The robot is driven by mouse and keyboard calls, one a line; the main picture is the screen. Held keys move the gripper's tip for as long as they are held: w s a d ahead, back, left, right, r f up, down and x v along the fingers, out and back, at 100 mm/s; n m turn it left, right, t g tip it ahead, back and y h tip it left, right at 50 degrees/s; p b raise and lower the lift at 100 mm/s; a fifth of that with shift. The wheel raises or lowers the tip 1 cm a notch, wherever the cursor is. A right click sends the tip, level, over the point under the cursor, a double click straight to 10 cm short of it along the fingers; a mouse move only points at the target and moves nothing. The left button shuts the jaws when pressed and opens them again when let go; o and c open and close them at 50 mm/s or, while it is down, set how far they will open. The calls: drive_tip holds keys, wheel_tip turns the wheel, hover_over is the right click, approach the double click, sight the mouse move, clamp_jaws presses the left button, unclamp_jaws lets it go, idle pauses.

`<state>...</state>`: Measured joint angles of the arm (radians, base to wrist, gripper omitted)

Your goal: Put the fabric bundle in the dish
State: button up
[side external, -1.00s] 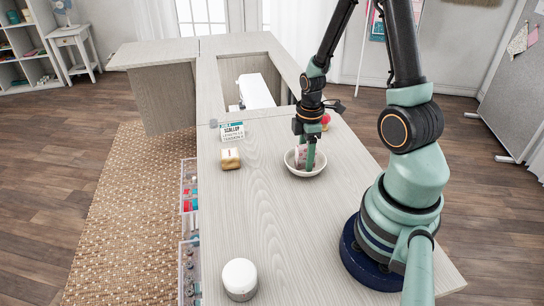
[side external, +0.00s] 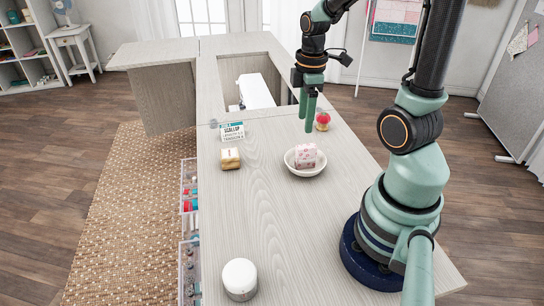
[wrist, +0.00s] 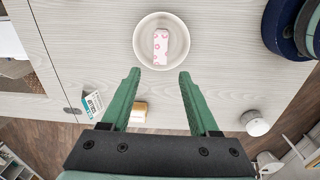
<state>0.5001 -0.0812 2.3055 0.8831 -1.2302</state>
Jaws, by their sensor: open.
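The fabric bundle (side external: 306,154), pink and white with a flower print, sits inside the white dish (side external: 304,173) on the cabinet top. In the wrist view the bundle (wrist: 160,46) lies within the round rim of the dish (wrist: 139,42), apart from my fingers. My gripper (side external: 310,120) is above and behind the dish in the side view, with its green fingers pointing down. In the wrist view my gripper (wrist: 158,75) is open, its fingers wide apart with nothing between them.
A tan block-like item (side external: 230,159) and a small sign card (side external: 232,131) stand left of the dish. A red-topped object (side external: 323,121) is behind it. A white cylinder (side external: 240,279) stands at the front. The tabletop (side external: 270,220) between is clear.

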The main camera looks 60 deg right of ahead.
drive_tip(key=w+a+r+m+t, duration=0.1)
drive_tip(key=a+r+m+t, duration=0.1)
drive_tip(key=a+r+m, duration=0.2)
drive_tip(key=a+r+m+t, duration=0.3)
drive_tip(key=a+r, duration=0.3)
drive_tip(key=a, duration=0.4)
drive_tip(key=shift+w+a+r+m, duration=0.3)
drive_tip(key=shift+w+a+m, duration=0.1)
drive_tip(key=shift+m, duration=0.3)
